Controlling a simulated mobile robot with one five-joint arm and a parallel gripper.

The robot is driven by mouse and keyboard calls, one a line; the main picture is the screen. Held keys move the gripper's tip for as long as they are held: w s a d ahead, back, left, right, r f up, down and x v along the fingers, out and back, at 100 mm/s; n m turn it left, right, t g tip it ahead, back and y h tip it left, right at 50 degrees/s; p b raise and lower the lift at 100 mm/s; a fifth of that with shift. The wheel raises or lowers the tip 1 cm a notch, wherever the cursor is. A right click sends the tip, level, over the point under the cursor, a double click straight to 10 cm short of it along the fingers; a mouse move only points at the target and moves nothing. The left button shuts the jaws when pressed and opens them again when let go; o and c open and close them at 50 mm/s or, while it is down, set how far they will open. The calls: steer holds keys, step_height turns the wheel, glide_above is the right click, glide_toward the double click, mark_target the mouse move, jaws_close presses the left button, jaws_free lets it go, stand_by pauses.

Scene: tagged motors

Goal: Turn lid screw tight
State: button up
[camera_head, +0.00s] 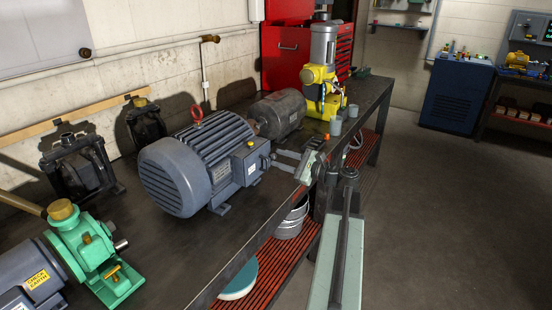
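A large grey finned motor (200,165) with a red lifting ring (197,118) sits on the bench. A grey box (250,163) with a small yellow mark is on its right side. No lid screw can be made out at this size. My gripper (277,159) comes in from the right, with its two fingers pointing left at the right side of that box. The fingers are seen apart at their bases. Their tips are close to the box, and I cannot tell whether they touch it or hold a small part there.
A green pump (90,250) stands at the front left. A brown-grey motor (279,112) and a yellow machine (322,85) stand behind. Small grey cups (336,126) are near the bench edge. A red shelf (275,262) lies below the bench (225,250). The floor at right is clear.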

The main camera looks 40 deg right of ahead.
steer(key=n, duration=0.5)
steer(key=shift+n, duration=0.4)
steer(key=n, duration=0.5)
steer(key=shift+c, duration=0.3)
jaws_close()
